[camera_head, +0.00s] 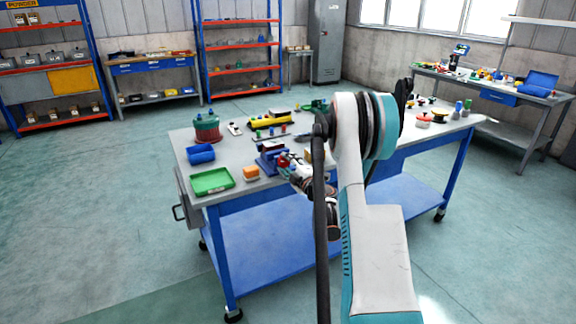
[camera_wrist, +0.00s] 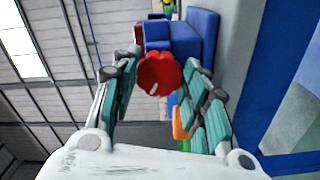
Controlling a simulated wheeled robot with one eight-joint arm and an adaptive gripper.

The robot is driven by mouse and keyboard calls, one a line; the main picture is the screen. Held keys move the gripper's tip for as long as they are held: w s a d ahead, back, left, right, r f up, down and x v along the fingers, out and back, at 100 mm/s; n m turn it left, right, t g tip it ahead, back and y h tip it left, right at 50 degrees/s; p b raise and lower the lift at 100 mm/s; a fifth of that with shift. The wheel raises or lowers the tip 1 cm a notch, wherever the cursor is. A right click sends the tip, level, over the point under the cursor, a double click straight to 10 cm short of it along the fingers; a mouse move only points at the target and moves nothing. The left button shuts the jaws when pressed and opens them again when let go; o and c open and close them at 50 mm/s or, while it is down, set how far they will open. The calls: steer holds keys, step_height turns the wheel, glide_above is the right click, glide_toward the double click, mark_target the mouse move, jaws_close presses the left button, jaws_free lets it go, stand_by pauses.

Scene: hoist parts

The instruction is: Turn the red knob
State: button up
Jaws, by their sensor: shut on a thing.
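The red knob (camera_wrist: 159,73) is a round, lobed knob with a white mark, on the front of a blue device (camera_wrist: 192,38) in the wrist view. In the head view the red knob (camera_head: 283,160) shows small on the blue device (camera_head: 268,160) at the front edge of the workbench. My gripper (camera_wrist: 163,72) has its teal fingers on both sides of the knob and is shut on it. In the head view my gripper (camera_head: 292,174) is at the knob, partly hidden by my arm.
My arm hides the middle of the bench. The floor to the left is clear.

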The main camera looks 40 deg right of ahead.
steer(key=shift+m, duration=0.3)
steer(key=o, duration=1.1)
steer(key=shift+s, duration=0.1)
steer(key=shift+v, duration=3.7)
